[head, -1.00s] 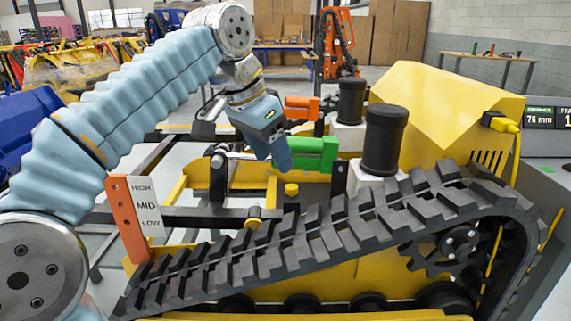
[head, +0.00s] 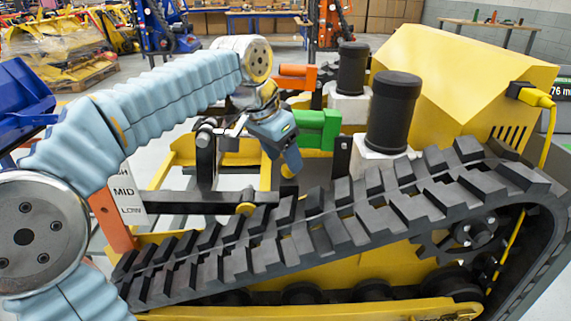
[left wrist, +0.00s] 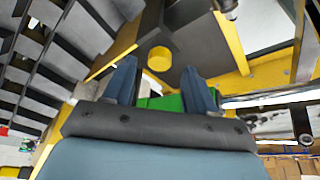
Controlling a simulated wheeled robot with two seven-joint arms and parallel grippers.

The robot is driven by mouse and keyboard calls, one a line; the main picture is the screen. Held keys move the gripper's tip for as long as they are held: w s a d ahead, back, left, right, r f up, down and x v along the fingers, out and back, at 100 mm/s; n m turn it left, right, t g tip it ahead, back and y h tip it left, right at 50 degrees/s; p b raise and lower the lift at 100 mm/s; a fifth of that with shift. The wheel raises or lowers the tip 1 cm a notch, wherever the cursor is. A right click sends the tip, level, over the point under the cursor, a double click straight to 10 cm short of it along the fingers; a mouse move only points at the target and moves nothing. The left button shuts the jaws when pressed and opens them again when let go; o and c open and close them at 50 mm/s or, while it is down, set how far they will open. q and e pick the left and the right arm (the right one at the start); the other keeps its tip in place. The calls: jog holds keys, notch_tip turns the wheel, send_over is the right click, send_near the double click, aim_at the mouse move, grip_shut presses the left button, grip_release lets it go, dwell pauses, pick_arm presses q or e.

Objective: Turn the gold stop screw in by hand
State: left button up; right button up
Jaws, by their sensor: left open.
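The gold stop screw (left wrist: 160,58) shows in the left wrist view as a round yellow cap, just beyond the gap between my fingertips. My left gripper (left wrist: 160,76) is open, its two blue fingers on either side of that gap and apart from the cap. In the head view my left gripper (head: 284,165) points down in front of the green block (head: 318,130). There the fingers hide most of the screw; only a small yellow bit shows at the fingertips. My right gripper is not in view.
The black track (head: 330,213) runs along the near side. Black cylinders (head: 393,112) on white blocks stand right of the gripper. An orange block (head: 297,77) is behind it. The orange HIGH/MID/LOW post (head: 112,221) stands at left, beside a dark bar.

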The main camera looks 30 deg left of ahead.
pick_arm(q)
jog(key=shift+x, duration=1.15)
grip_shut()
jog(key=shift+m, duration=0.5)
grip_release()
jog(key=shift+r, duration=0.1)
